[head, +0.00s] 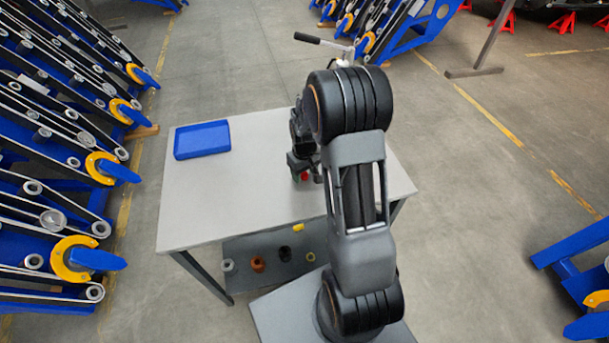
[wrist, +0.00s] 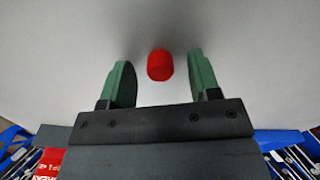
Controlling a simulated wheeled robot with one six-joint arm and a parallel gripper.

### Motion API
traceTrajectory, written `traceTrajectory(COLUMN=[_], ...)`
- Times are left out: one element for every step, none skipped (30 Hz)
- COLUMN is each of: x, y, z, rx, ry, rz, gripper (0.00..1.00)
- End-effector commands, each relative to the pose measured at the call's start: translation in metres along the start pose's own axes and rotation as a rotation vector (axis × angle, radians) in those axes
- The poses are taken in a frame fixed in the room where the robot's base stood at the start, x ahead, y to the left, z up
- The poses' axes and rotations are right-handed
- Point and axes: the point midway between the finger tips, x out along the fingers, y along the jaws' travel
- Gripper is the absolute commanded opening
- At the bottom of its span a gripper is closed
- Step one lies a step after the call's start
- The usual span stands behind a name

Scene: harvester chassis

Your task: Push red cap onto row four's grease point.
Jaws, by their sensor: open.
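The red cap (wrist: 160,65) is on the light grey table top, between the two green fingers of my gripper (wrist: 160,83) in the wrist view. My gripper is open, with a gap on each side of the cap. In the head view a bit of the red cap (head: 304,177) shows beneath my gripper (head: 305,172), near the middle of the table; my arm hides part of this area. The blue harvester row units (head: 60,190) stand at the left. I cannot tell which is row four, and no grease point can be made out.
A blue tray (head: 202,140) lies on the table (head: 240,195) at the back left. The lower shelf (head: 265,250) holds several small parts. Open floor lies around the table. More blue units stand at the back and at the right edge.

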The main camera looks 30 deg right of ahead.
Motion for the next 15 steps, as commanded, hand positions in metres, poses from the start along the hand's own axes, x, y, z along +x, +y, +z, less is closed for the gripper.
traceTrajectory(x=[0.0003, 0.0002, 0.0001, 0.0001, 0.0001, 0.0001, 0.0001, 0.0, 0.0, 0.0, -0.0001, -0.0001, -0.0001, -0.0001, -0.0001], y=[0.0, 0.0, 0.0, 0.0, 0.0, -0.0001, -0.0001, 0.0, 0.0, 0.0, 0.0, 0.0, 0.0, 0.0, 0.0], z=[0.0, 0.0, 0.0, 0.0, 0.0, 0.0, 0.0, 0.0, 0.0, 0.0, 0.0, 0.0, 0.0, 0.0, 0.0], rx=[0.0, 0.0, 0.0, 0.0, 0.0, 0.0, 0.0, 0.0, 0.0, 0.0, 0.0, 0.0, 0.0, 0.0, 0.0], ry=[0.0, 0.0, 0.0, 0.0, 0.0, 0.0, 0.0, 0.0, 0.0, 0.0, 0.0, 0.0, 0.0, 0.0, 0.0], rz=[0.0, 0.0, 0.0, 0.0, 0.0, 0.0, 0.0, 0.0, 0.0, 0.0, 0.0, 0.0, 0.0, 0.0, 0.0], gripper=[0.57, 0.57, 0.57, 0.57, 0.57, 0.54, 0.51, 0.48, 0.44, 0.41, 0.38, 0.35, 0.32, 0.29, 0.25])
